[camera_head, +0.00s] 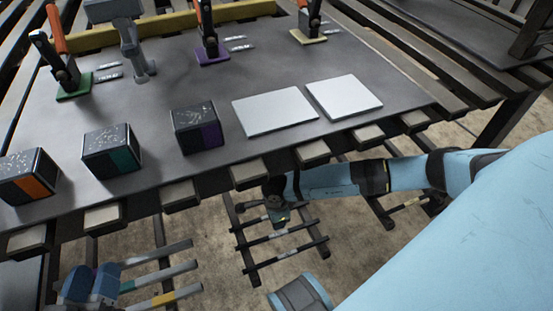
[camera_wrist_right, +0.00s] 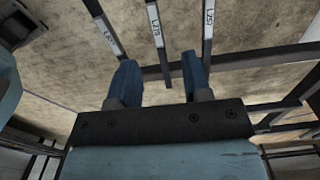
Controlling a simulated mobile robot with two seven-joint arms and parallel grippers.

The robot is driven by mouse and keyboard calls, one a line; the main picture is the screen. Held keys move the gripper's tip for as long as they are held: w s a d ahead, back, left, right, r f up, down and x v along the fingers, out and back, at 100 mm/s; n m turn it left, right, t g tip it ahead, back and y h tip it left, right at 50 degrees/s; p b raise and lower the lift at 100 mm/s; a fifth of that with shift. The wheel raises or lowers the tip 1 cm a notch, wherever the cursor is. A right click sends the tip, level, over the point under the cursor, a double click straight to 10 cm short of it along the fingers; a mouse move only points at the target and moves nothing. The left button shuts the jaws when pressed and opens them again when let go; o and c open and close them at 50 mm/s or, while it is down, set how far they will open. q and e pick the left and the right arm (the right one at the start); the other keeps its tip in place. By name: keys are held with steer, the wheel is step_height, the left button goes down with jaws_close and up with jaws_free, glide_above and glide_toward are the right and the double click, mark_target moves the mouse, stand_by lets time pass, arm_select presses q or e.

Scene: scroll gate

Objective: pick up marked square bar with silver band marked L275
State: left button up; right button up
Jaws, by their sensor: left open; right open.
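Several dark square bars with pale bands lie side by side on a rack below the table; one is the middle bar (camera_head: 272,239). In the right wrist view, the middle bar (camera_wrist_right: 158,40) has a silver-white band whose small print looks like L275, though I cannot read it surely. My right gripper (camera_wrist_right: 159,66) is open, with a blue finger on each side of this bar's near end; contact cannot be told. In the head view my right gripper (camera_head: 280,212) is over the rack, mostly hidden. My left gripper (camera_head: 92,284) is open at the lower left, beside grey bars.
Neighbouring labelled bars, left (camera_wrist_right: 103,28) and right (camera_wrist_right: 208,30), flank the middle one closely. Grey bars with coloured bands (camera_head: 165,298) lie at lower left. The table (camera_head: 205,95) above carries dark blocks (camera_head: 110,150), white plates (camera_head: 275,112) and orange-handled clamps (camera_head: 205,35).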

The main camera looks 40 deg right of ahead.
steer(key=b, duration=0.2)
glide_above(278, 234)
steer(key=f, duration=0.4)
steer(key=shift+w+a+f, duration=0.1)
steer(key=shift+w+f, duration=0.2)
steer(key=shift+f, duration=0.1)
steer(key=f, duration=0.1)
steer(key=f+b, duration=0.1)
steer(key=f, duration=0.1)
steer(key=f+b, duration=0.1)
steer(key=shift+s+f, duration=0.3)
steer(key=shift+s, duration=0.05)
steer(key=shift+f, duration=0.1)
steer(key=shift+d, duration=0.2)
steer(key=c, duration=0.7)
arm_select(q)
steer(key=f, duration=0.1)
steer(key=w+f+m, duration=0.1)
steer(key=f, duration=0.1)
steer(key=shift+w+a+m, duration=0.15)
steer(key=shift+a+m, duration=0.1)
steer(key=shift+m, duration=0.15)
arm_select(e)
jaws_close()
